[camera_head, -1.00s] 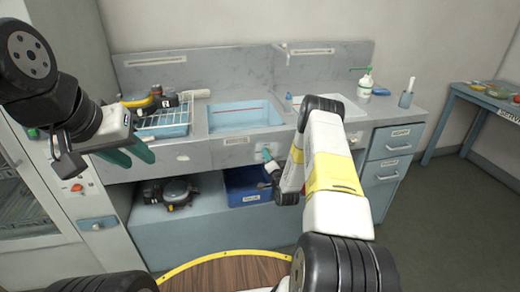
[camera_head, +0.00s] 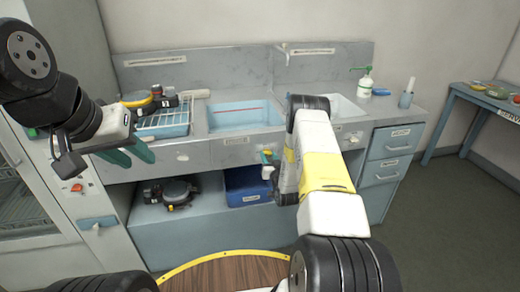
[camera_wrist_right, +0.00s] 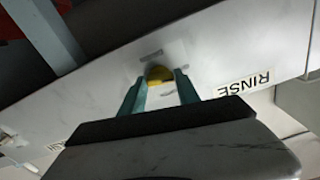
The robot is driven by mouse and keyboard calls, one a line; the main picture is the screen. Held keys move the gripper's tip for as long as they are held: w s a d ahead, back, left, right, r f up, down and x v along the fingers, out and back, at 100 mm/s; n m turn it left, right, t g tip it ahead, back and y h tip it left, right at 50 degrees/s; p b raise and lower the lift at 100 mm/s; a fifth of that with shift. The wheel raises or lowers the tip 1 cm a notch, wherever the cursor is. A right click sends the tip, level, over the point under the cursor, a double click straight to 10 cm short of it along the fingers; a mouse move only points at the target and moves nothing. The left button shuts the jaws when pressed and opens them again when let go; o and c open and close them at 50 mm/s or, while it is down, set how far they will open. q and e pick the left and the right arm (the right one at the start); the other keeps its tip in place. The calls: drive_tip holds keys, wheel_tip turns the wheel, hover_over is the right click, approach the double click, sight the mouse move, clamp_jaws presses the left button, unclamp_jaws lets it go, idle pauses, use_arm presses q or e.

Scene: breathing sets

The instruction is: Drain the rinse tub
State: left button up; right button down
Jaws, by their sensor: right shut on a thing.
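The rinse tub (camera_head: 243,113) is the left basin in the counter and holds pale blue water, with a red line on its back wall. A RINSE label (camera_wrist_right: 243,83) is on the front panel. My left gripper (camera_head: 131,157) is open and empty, in front of the counter's left end.
A second basin (camera_head: 345,108) is at the right, partly hidden by my right arm. A rack (camera_head: 165,124) with gear stands left of the tub. A blue bin (camera_head: 246,186) and a dark device (camera_head: 178,193) sit on the lower shelf. A soap bottle (camera_head: 365,84) stands at the right.

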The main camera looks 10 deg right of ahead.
drive_tip(key=shift+n, duration=1)
drive_tip(key=c, duration=0.9)
unclamp_jaws()
drive_tip(key=s, duration=0.8)
drive_tip(key=shift+d, duration=0.15)
